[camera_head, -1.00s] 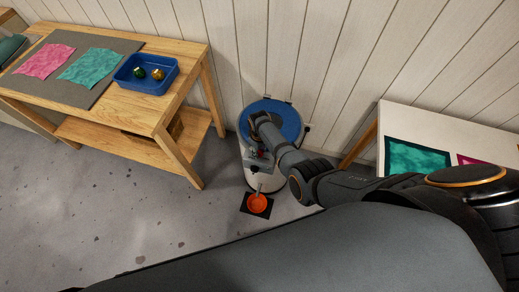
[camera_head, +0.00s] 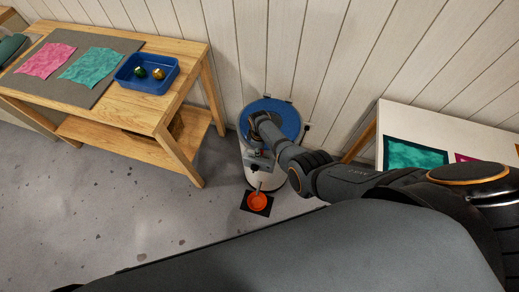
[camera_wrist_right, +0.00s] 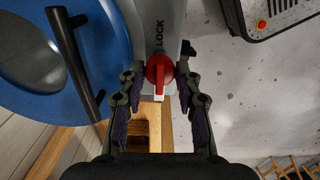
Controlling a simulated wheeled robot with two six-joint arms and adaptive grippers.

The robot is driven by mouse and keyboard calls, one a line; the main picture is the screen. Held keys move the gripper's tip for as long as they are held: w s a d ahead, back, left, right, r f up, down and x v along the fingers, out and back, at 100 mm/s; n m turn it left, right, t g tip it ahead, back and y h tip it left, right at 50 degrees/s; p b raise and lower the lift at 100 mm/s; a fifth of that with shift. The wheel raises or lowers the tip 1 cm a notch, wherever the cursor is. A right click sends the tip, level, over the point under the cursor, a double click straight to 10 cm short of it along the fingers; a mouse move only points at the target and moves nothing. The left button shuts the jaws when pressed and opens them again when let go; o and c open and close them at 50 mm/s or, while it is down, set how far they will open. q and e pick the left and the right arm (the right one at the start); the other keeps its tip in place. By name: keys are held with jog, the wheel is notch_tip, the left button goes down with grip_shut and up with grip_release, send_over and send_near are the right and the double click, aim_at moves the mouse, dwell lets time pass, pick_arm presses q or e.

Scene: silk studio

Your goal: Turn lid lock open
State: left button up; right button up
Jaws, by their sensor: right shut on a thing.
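A white drum-shaped vessel with a blue lid (camera_head: 284,108) stands on the floor against the wall. The blue lid (camera_wrist_right: 22,45) fills the left of the right wrist view, with a black bar handle (camera_wrist_right: 75,60). Beside it, on a pale bracket marked LOCK, sits the red lid lock knob (camera_wrist_right: 160,70); its lever points down in that view. My right gripper (camera_wrist_right: 160,82) has its fingers on either side of the red knob and is shut on it. In the head view my right gripper (camera_head: 258,155) reaches the vessel's front and largely hides the knob. My left gripper is not in view.
An orange round piece (camera_head: 258,201) lies on a dark square on the floor before the vessel. A wooden bench (camera_head: 150,98) at left holds a blue tray (camera_head: 128,77) with two balls. A white table (camera_head: 455,140) stands at right. Open floor lies at left.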

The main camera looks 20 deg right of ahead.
jog(key=o, duration=1.2)
jog(key=shift+c, duration=0.2)
notch_tip(320, 180, up, 12)
